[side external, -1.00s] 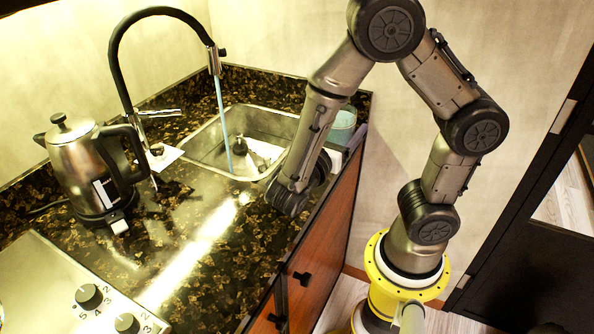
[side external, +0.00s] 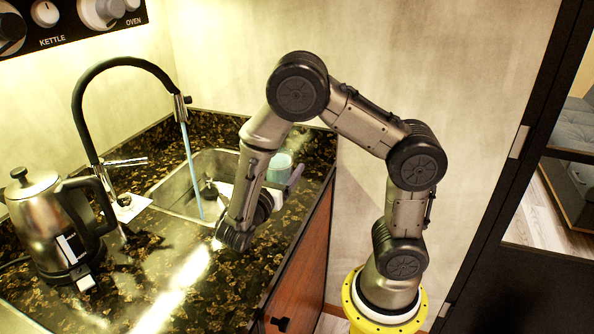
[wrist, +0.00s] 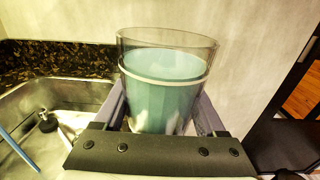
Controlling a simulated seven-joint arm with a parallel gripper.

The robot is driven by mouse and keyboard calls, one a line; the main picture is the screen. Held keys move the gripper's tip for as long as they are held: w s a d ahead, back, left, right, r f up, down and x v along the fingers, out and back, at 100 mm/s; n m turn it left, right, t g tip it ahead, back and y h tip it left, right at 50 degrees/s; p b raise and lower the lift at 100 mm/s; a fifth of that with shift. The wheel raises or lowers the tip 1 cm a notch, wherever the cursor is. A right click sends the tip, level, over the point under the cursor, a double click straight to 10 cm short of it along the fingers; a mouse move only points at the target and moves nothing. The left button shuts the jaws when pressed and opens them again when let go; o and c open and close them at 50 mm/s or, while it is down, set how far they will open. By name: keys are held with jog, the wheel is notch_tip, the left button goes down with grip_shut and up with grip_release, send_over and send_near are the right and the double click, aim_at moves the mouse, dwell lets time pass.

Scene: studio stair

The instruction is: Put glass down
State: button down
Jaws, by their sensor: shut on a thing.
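The glass (wrist: 165,90) is clear and holds pale blue-green liquid with a lighter band at its surface. In the wrist view it stands upright between the two fingers of my gripper (wrist: 163,108), which is shut on it. In the side view the glass (side external: 280,165) shows behind my arm, at the right end of the sink. My forearm hides part of my gripper there. I cannot tell whether the base of the glass touches the counter.
The steel sink (side external: 172,196) lies left of the glass, with blue water running from the black tap (side external: 76,105). A metal kettle (side external: 40,222) stands on the dark speckled counter (side external: 190,275) at left. Bare counter lies in front of the sink. A wall is behind.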

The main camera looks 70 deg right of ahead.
jog(key=w+f, duration=0.1)
jog(key=f, duration=0.1)
jog(key=w+d+f, duration=0.1)
jog(key=f, duration=0.1)
jog(key=w+d+f, duration=0.1)
jog(key=w, duration=0.1)
jog(key=shift+w+f, duration=0.1)
jog(key=shift+f, duration=1.8)
jog(key=shift+f, duration=0.1)
grip_release()
jog(key=shift+d+f, duration=0.1)
jog(key=shift+a, duration=0.3)
jog(key=a, duration=1.1)
jog(key=shift+a, duration=0.25)
